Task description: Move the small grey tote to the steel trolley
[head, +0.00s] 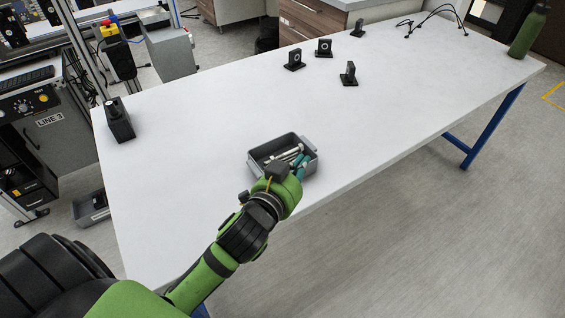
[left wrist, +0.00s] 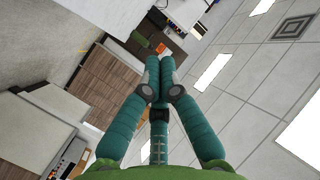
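The small grey tote (head: 256,165) sits on the white table (head: 200,130) near its front edge, with several pale rod-like parts in it. My left gripper (head: 300,161) overlaps the tote's right part in the head view; I cannot tell whether it touches the tote. In the left wrist view my left gripper (left wrist: 160,72) has its teal fingers together, with nothing visible between them, and no tote shows there. My right gripper is not in view. I cannot make out a steel trolley in either view.
Several small black fixtures (head: 323,48) stand at the back, and a black block (head: 119,121) stands at the left edge. A green bottle (head: 528,31) and black cables (head: 430,22) are at the far right. The middle of the table and the floor at right are clear.

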